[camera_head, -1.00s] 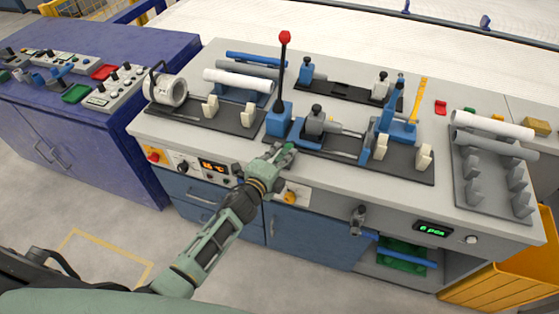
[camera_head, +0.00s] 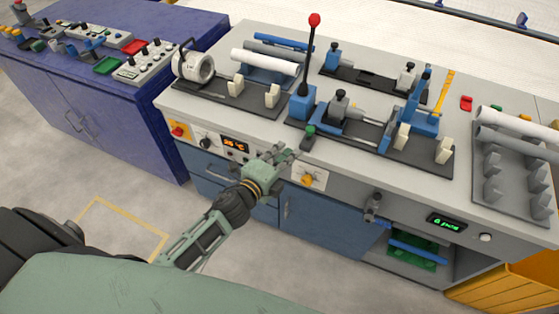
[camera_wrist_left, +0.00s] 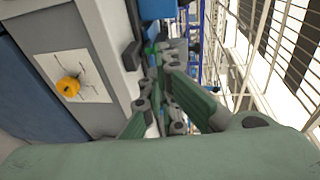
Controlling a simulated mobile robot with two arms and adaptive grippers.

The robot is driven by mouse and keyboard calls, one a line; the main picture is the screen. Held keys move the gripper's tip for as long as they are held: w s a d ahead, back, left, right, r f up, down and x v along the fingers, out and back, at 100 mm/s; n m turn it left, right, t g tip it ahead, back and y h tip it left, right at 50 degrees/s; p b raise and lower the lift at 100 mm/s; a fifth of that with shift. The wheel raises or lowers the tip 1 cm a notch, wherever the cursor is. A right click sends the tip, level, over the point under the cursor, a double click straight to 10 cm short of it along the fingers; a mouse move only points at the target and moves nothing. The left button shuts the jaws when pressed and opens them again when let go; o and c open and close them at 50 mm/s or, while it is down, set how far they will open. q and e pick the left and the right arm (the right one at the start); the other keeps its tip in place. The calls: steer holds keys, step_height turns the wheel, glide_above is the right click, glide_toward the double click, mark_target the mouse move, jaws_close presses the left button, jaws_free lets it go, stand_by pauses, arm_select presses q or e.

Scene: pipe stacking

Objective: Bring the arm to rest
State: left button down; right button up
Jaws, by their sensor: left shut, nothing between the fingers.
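My left gripper (camera_head: 284,154) is in front of the workbench's front panel in the head view, just below the bench top's front edge. It is shut and empty. The left wrist view shows its green and grey fingers (camera_wrist_left: 155,55) together, beside the bench front. My left arm reaches up to it from the lower left. My right gripper is not in view.
The grey workbench (camera_head: 190,112) carries a red-knobbed lever (camera_head: 311,60), blue clamps, a white pipe (camera_head: 265,62) and a pipe rack (camera_head: 510,190). A yellow knob (camera_head: 307,180) is close right of the gripper. Floor (camera_head: 100,165) is clear at left.

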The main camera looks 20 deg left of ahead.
arm_select(q)
steer(key=s+a+f+n+g+y, duration=0.1)
steer(key=s+a+f+n+g, duration=0.15)
steer(key=s+f, duration=0.5)
steer(key=s+a+f+n+g+y, duration=0.1)
steer(key=s+f+n+g, duration=0.2)
steer(key=f, duration=0.8)
steer(key=s+a+f+n+g+y, duration=0.1)
steer(key=s+f+n, duration=0.2)
steer(key=s+f, duration=0.5)
steer(key=s+f+n+g, duration=0.2)
steer(key=s+f, duration=0.4)
steer(key=s, duration=0.4)
steer(key=s+f+n+g, duration=0.3)
steer(key=s+f, duration=0.3)
steer(key=s, duration=0.4)
steer(key=s+f+n+g, duration=0.3)
steer(key=s+f, duration=0.3)
steer(key=s, duration=0.4)
steer(key=shift+s+d+n, duration=0.25)
steer(key=shift+d+n, duration=0.05)
steer(key=shift+n, duration=0.35)
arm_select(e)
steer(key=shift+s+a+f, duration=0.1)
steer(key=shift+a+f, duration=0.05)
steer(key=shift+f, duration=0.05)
arm_select(q)
steer(key=shift+g, duration=0.25)
